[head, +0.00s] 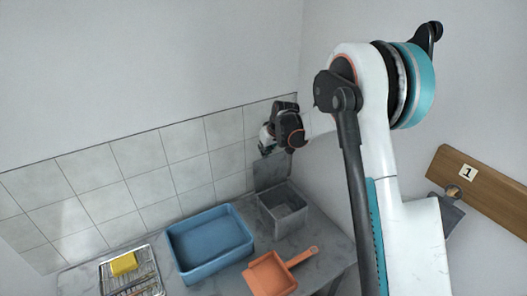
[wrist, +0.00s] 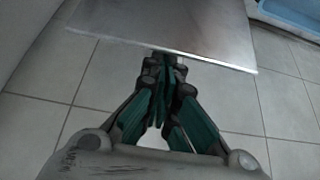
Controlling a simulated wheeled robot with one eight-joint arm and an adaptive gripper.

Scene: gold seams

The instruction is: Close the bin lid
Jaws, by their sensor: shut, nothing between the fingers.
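The grey bin (head: 283,212) stands on the counter in the corner by the tiled wall, and its inside shows. Its lid (head: 271,172) is open and stands up at the bin's back side. In the wrist view the lid (wrist: 165,25) is a plain metal plate across the top. My gripper (head: 267,147) is just above the lid's upper edge in the head view. In the wrist view my gripper (wrist: 163,58) is shut and empty, its fingertips at the lid's edge. I cannot tell whether they touch it.
A blue tub (head: 210,245) stands left of the bin, and an orange dustpan (head: 272,276) lies in front. A wire rack (head: 133,272) with a yellow sponge (head: 123,264) is farther left. A wooden rail (head: 480,178) is on the right wall.

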